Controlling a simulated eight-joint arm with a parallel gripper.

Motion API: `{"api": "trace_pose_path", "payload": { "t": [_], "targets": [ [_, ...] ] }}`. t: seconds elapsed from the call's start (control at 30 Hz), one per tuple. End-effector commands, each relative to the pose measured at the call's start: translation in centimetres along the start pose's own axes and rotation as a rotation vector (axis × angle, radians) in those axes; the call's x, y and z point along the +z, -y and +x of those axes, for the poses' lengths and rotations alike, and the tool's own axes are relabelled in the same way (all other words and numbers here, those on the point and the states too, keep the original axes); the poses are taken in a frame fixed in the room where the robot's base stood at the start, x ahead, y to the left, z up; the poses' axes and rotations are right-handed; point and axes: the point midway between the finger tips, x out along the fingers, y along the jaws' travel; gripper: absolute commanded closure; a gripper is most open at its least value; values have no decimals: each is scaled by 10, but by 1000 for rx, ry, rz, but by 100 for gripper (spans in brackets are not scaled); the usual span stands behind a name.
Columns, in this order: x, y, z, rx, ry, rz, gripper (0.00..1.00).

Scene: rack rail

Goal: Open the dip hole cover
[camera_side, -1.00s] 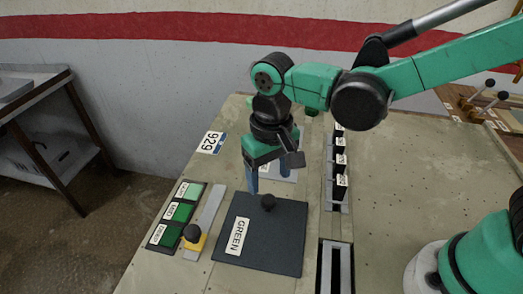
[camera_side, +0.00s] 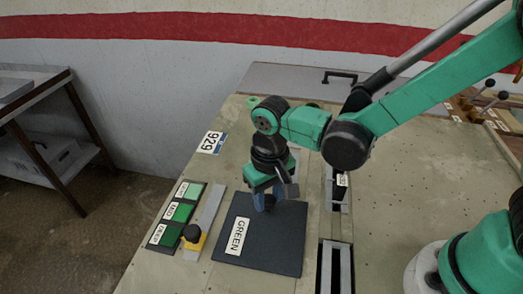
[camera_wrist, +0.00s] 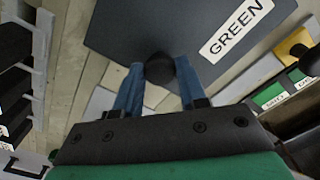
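The dip hole cover (camera_side: 285,245) is a flat dark slab with a white GREEN label and a round black knob (camera_side: 269,203) near its far edge. It lies flat on the bench. The cover also shows in the wrist view (camera_wrist: 145,25), with the knob (camera_wrist: 159,68) at its near edge. My gripper (camera_side: 268,199) points down over the knob. In the wrist view its two blue fingers (camera_wrist: 159,75) stand open, one on each side of the knob, with what looks like a slim gap. The hole is hidden under the cover.
A yellow slider with a black knob (camera_side: 193,233) and a green labelled panel (camera_side: 175,215) stand left of the cover. A slotted rail (camera_side: 335,265) runs along its right. Black labelled blocks (camera_wrist: 12,90) show at the left of the wrist view.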

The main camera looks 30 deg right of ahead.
Motion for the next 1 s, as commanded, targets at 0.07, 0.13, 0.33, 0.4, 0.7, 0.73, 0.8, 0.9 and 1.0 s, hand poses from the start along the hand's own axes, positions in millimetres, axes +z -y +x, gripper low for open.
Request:
{"api": "trace_pose_path", "payload": {
  "t": [0.07, 0.13, 0.33, 0.4, 0.7, 0.73, 0.8, 0.9, 1.0],
  "targets": [
    [0, 0, 0, 0, 0, 0, 100],
    [0, 0, 0, 0, 0, 0, 100],
    [0, 0, 0, 0, 0, 0, 100],
    [0, 0, 0, 0, 0, 0, 100],
    [0, 0, 0, 0, 0, 0, 100],
    [0, 0, 0, 0, 0, 0, 100],
    [0, 0, 0, 0, 0, 0, 100],
    [0, 0, 0, 0, 0, 0, 100],
    [0, 0, 0, 0, 0, 0, 100]
  ]
}}
